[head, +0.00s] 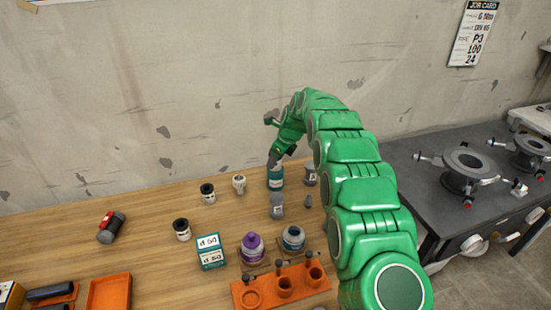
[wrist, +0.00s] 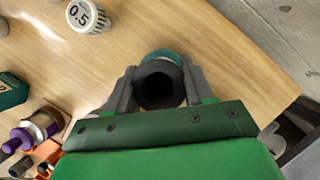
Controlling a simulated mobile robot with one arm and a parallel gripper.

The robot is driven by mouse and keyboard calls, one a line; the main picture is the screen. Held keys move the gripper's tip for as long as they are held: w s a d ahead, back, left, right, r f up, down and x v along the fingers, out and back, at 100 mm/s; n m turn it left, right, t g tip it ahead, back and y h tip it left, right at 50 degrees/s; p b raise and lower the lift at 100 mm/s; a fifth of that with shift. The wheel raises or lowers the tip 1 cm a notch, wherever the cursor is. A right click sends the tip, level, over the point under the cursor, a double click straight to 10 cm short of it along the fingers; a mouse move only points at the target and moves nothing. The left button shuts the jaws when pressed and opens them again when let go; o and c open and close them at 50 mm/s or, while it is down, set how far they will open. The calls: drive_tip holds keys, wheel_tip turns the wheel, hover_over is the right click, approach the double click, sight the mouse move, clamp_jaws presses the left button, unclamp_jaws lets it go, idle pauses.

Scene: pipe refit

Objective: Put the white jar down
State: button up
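A teal bottle with a black cap and a white label (head: 276,180) is below my gripper at the back of the wooden bench. In the wrist view, my gripper (wrist: 159,78) has a finger on each side of the black cap (wrist: 158,86), apparently touching it. A teal rim (wrist: 160,56) shows behind the cap. I cannot tell whether the bottle's base rests on the bench. A white jar with a dark lid (head: 208,193) stands to the left, apart from my gripper. Another pale jar (head: 239,184) is nearer. A white jar marked 0.5 (wrist: 88,16) shows in the wrist view.
A grey bottle (head: 277,207) stands close in front of the teal one. A teal box (head: 210,252), a purple-topped jar (head: 252,247) and an orange holder (head: 250,297) are nearer. A red-and-dark cylinder (head: 111,227) lies left. Bare wood surrounds it.

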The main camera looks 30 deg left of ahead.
drive_tip(key=o, duration=0.4)
drive_tip(key=shift+o, duration=0.2)
drive_tip(key=shift+r, duration=0.1)
drive_tip(key=v, duration=1.1)
drive_tip(key=s+d+r+n+h, duration=0.1)
drive_tip(key=s+d+r+n, duration=0.3)
drive_tip(key=d, duration=0.6)
drive_tip(key=s+d+r+n, duration=0.2)
drive_tip(key=s+d+r, duration=0.3)
drive_tip(key=d, duration=0.5)
drive_tip(key=s+d+r+n+h, duration=0.1)
drive_tip(key=s+d+r+n, duration=0.15)
drive_tip(key=s+d, duration=0.6)
drive_tip(key=s+d+f+n+h, duration=0.1)
drive_tip(key=s+d+n, duration=0.2)
drive_tip(key=s+d, duration=0.4)
drive_tip(key=s+d+f+n+g, duration=0.1)
drive_tip(key=s+d+n, duration=0.2)
drive_tip(key=s+d, duration=0.5)
drive_tip(key=s+d+f+n+h, duration=0.1)
drive_tip(key=s+d, duration=0.6)
drive_tip(key=s, duration=1)
drive_tip(key=shift+s+d+f+n+g+h, duration=0.35)
drive_tip(key=shift+f+n, duration=0.2)
drive_tip(key=shift+n, duration=0.7)
drive_tip(key=shift+a, duration=0.1)
